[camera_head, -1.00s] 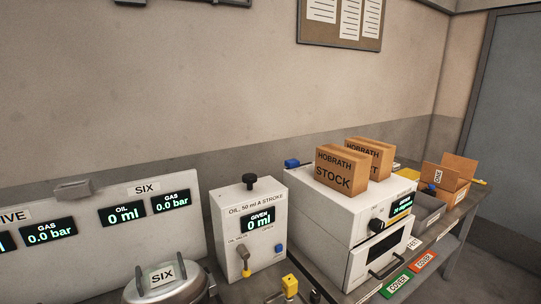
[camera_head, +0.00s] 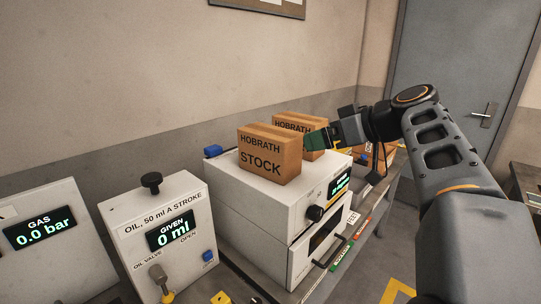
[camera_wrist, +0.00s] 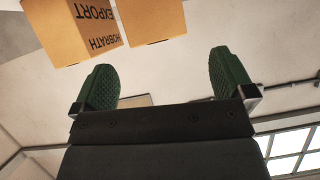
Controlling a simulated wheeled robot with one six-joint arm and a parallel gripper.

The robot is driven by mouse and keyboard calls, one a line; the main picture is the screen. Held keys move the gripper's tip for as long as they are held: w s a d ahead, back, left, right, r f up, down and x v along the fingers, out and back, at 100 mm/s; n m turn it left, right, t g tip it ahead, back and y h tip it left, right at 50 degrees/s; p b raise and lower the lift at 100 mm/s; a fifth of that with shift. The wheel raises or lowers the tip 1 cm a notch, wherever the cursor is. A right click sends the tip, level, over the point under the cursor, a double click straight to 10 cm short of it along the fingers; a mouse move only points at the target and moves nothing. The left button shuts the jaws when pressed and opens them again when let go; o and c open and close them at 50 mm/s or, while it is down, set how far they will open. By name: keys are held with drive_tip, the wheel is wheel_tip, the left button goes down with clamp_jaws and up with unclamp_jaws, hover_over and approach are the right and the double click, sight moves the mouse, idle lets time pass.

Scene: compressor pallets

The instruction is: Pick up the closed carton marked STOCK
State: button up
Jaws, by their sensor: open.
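The closed brown carton marked HOBRATH STOCK (camera_head: 269,160) stands upright on top of the white oven-like machine. A second HOBRATH carton (camera_head: 313,128) stands just behind it, partly hidden by it and by my gripper. In the wrist view this carton shows the word EXPORT (camera_wrist: 80,30), at the upper left. Another plain carton face (camera_wrist: 152,18) is beside it, probably the STOCK carton. My gripper (camera_head: 317,141) is to the right of the STOCK carton, at about carton height. Its green fingers are spread and empty in the wrist view (camera_wrist: 163,68), clear of both cartons.
The white machine (camera_head: 243,188) has a black knob and a door handle in front. The oil dispenser (camera_head: 160,235) stands to its left. An open carton (camera_head: 383,153) is behind my arm at the bench's far end. A grey door (camera_head: 470,60) is beyond.

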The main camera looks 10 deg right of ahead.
sight(285, 134)
drive_tip(key=shift+n+t+y, duration=0.4)
drive_tip(key=shift+n, duration=0.2)
drive_tip(key=w+a, duration=0.2)
drive_tip(key=w, duration=0.1)
drive_tip(key=w+a, duration=0.1)
drive_tip(key=w, duration=0.1)
drive_tip(key=shift+w+a+f+p, duration=0.15)
drive_tip(key=shift+a+p, duration=0.05)
drive_tip(key=shift+p, duration=0.2)
drive_tip(key=shift+p+x, duration=0.9)
drive_tip(key=shift+x, duration=2.4)
drive_tip(key=shift+d+f, duration=0.1)
drive_tip(key=shift+d, duration=0.05)
drive_tip(key=shift+c, duration=0.2)
drive_tip(key=c, duration=1.2)
drive_tip(key=shift+c, duration=0.5)
